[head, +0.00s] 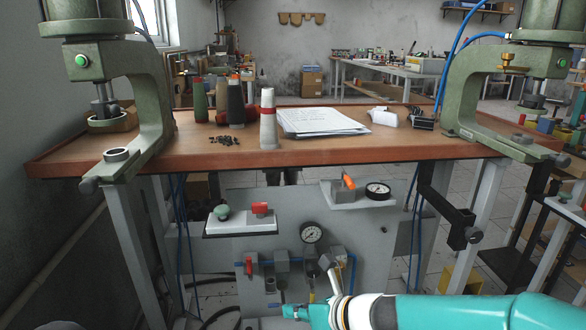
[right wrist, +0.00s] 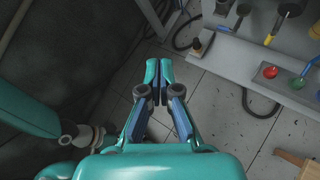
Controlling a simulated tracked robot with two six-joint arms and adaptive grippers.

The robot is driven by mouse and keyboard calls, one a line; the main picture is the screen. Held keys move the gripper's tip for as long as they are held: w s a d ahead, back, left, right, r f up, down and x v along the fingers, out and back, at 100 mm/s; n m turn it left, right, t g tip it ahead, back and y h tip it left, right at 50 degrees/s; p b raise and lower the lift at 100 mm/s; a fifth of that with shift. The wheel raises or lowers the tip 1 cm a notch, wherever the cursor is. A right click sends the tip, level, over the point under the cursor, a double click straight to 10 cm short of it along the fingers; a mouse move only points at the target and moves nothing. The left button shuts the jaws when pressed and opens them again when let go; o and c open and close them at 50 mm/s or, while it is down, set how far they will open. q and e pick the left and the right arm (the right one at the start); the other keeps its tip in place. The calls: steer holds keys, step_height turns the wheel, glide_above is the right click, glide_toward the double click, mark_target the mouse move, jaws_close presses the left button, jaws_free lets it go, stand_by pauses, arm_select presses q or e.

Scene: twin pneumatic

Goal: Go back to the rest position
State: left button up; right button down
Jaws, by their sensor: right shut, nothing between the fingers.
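My right gripper (head: 288,311) shows at the bottom of the head view, at the end of my teal arm, low in front of the grey panel. In the right wrist view its two teal fingertips (right wrist: 159,72) are together with nothing between them, above the tiled floor. My left gripper is in neither view.
A shelf with a red button (right wrist: 270,72) is right of the fingers.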

steer(key=s+d+f+n+g+h+p, duration=0.1)
steer(key=s+d+n+p, duration=0.5)
steer(key=s+n+p, duration=0.6)
steer(key=s+d+f+n+g+h+p, duration=0.1)
steer(key=s+d+n+g+h+p, duration=0.3)
steer(key=s+n+p, duration=0.8)
steer(key=d+n+g+p, duration=0.1)
steer(key=d+n+p, duration=0.1)
steer(key=p, duration=0.4)
steer(key=shift+f+n, duration=0.15)
steer(key=shift+n, duration=0.65)
